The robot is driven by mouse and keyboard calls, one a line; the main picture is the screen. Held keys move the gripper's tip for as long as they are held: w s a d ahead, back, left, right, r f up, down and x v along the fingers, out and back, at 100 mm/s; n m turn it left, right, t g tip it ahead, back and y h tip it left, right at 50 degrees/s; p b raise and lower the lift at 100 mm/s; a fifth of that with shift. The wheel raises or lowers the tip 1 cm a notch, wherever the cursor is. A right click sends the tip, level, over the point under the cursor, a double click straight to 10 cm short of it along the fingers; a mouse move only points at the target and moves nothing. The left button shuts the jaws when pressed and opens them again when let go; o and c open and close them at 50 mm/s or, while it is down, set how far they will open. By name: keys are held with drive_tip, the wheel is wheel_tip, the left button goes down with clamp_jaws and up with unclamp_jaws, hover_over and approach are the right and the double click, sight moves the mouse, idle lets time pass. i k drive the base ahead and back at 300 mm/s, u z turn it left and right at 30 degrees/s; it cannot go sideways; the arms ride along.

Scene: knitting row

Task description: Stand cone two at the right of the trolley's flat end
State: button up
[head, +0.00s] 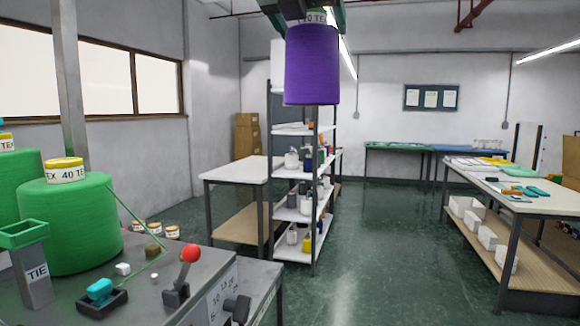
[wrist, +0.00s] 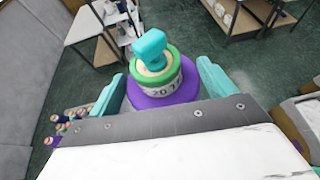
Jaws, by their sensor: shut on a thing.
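A green cone (head: 75,220) with a yellow-rimmed cap marked "40 TE" stands on a grey top (head: 215,268) at lower left; another green cone is partly cut off. I cannot tell which surface is the trolley.
A red-knobbed lever (head: 185,262) and small blocks sit on the grey top. A white shelf rack (head: 298,185) and white table (head: 238,168) stand behind. A long table (head: 520,195) with coloured items is at right. The green floor (head: 390,255) between is clear.

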sight(242, 277)
drive_tip(key=z, duration=0.65)
drive_tip(key=i, duration=1.35)
drive_tip(key=u, duration=0.85)
